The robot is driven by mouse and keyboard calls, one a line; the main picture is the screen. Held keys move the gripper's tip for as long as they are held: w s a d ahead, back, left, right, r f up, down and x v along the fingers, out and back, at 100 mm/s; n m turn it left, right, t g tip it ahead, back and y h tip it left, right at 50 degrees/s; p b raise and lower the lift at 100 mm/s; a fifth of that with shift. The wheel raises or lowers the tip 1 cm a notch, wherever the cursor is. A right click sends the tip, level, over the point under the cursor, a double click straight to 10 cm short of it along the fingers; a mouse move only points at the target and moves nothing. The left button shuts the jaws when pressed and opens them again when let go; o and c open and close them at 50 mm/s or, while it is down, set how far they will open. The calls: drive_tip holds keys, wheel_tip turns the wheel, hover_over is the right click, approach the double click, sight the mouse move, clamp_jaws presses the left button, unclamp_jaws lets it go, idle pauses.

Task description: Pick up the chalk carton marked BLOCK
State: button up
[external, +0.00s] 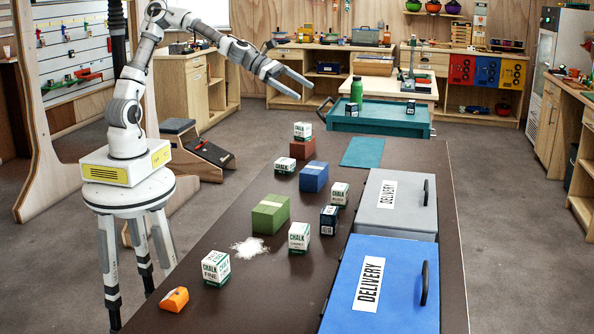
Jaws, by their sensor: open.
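Several white-and-green chalk cartons stand on the dark table. The nearest carton (215,268) reads CHALK FINE. Another carton (299,237) stands by the green box, one (339,193) stands near the grey delivery case, and one (302,131) sits at the far end, above a reddish-brown block. A small pale carton (285,166) is at the far left edge. Apart from FINE, the second words are too small to read surely, so I cannot tell which is BLOCK. My gripper (306,88) is open and empty, raised high beyond the table's far left end, apart from all cartons.
A green box (270,214), blue box (314,176), navy box (328,220), orange item (174,299) and white powder (250,247) share the table (215,312). Grey (393,216) and blue (345,310) DELIVERY cases line the right side. A teal cart (375,122) stands beyond.

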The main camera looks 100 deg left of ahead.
drive_tip(key=a+r+n+t+y, duration=0.1)
drive_tip(key=a+r+n, duration=0.1)
drive_tip(key=a+n, duration=0.25)
drive_tip(key=m, duration=0.1)
approach(347, 191)
drive_tip(key=x, duration=0.3)
drive_tip(key=f+x, duration=0.1)
drive_tip(key=x, duration=0.1)
drive_tip(key=shift+w+a, duration=0.1)
drive_tip(key=shift+a, duration=0.25)
drive_tip(key=shift+x, duration=2.6)
drive_tip(key=shift+r, duration=0.1)
drive_tip(key=c, duration=1.4)
drive_tip(key=shift+c, duration=0.3)
drive_tip(key=shift+r, duration=0.15)
